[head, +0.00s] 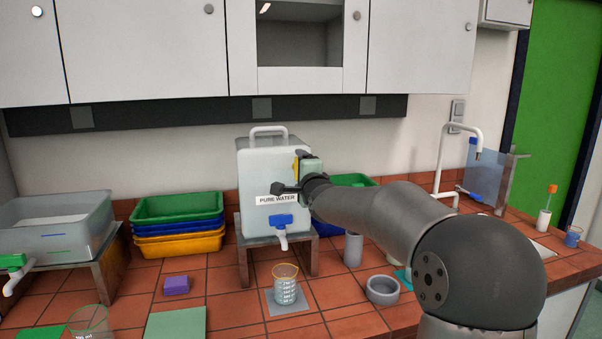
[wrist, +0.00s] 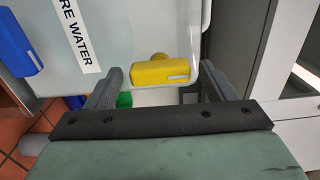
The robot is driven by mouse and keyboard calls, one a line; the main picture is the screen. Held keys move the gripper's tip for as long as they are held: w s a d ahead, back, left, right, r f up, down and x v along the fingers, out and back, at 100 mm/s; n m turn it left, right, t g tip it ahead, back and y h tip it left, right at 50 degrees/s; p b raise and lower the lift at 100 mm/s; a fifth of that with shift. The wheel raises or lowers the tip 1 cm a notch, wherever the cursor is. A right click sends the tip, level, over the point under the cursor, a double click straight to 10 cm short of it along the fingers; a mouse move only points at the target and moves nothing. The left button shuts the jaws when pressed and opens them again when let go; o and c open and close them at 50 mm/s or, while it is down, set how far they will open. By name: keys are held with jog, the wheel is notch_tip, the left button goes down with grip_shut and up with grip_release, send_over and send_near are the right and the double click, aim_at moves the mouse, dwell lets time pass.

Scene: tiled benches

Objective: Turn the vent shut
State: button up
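The vent is a yellow knob (wrist: 160,73) on the pure water container (head: 262,165). In the head view only a sliver of yellow (head: 296,165) shows beside my gripper, which hides the rest. The translucent container stands on a small metal stand, with a "PURE WATER" label and a blue-handled tap (head: 282,222) low on its front. My gripper (wrist: 161,70) is open. In the wrist view its two dark fingers are on either side of the vent, with a gap at each side. I cannot tell how far the fingertips reach along it.
A beaker (head: 286,284) stands on a grey pad below the tap. Stacked coloured trays (head: 178,222) are left of the stand. A grey bowl (head: 382,290) and a grey cylinder (head: 353,249) stand near my arm. Wall cabinets (head: 145,45) hang above.

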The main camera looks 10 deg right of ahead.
jog(key=shift+s, duration=0.15)
jog(key=s, duration=1.7)
jog(key=shift+s, duration=0.1)
